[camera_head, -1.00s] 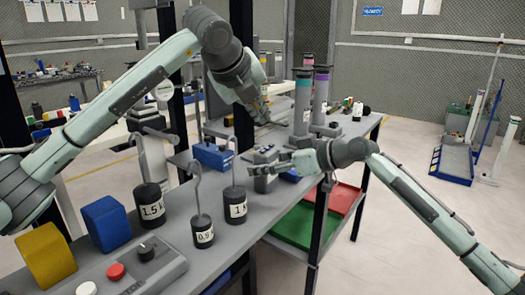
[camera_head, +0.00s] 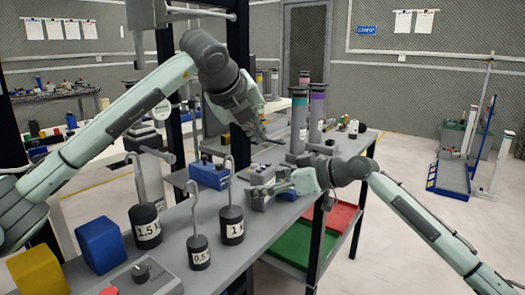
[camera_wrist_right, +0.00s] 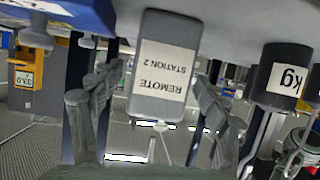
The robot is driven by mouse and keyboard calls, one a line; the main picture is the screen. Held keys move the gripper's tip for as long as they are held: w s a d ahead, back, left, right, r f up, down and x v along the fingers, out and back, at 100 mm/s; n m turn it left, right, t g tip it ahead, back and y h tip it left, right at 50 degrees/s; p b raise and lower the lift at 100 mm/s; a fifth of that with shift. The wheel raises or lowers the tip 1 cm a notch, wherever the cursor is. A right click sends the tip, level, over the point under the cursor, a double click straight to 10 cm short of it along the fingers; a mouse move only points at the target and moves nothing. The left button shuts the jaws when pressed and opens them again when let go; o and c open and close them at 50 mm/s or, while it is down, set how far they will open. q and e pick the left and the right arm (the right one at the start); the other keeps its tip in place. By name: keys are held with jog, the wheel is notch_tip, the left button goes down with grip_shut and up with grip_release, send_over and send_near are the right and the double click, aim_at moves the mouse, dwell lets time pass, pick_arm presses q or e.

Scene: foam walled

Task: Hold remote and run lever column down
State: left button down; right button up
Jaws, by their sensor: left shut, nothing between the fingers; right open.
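The remote is a small grey box (camera_head: 257,198) on the bench. In the right wrist view its label reads REMOTE STATION 2 (camera_wrist_right: 163,70). My right gripper (camera_head: 268,188) is open, and in the right wrist view its fingers (camera_wrist_right: 152,110) stand on either side of the remote with gaps showing. My left gripper (camera_head: 263,138) is shut and empty above the bench, left of two upright grey columns, one with a teal band (camera_head: 298,118) and one with a purple band (camera_head: 317,110). I cannot tell which upright is the lever column.
Black weights marked 1.5 (camera_head: 145,226), 0.5 (camera_head: 199,252) and 1 (camera_head: 232,226) stand in front of the remote. A blue box (camera_head: 208,175) sits behind it. Blue (camera_head: 100,246) and yellow (camera_head: 38,274) blocks are at the near left. Red (camera_head: 338,217) and green (camera_head: 300,244) trays lie below.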

jog(key=v, duration=1.1)
jog(key=shift+d, duration=0.15)
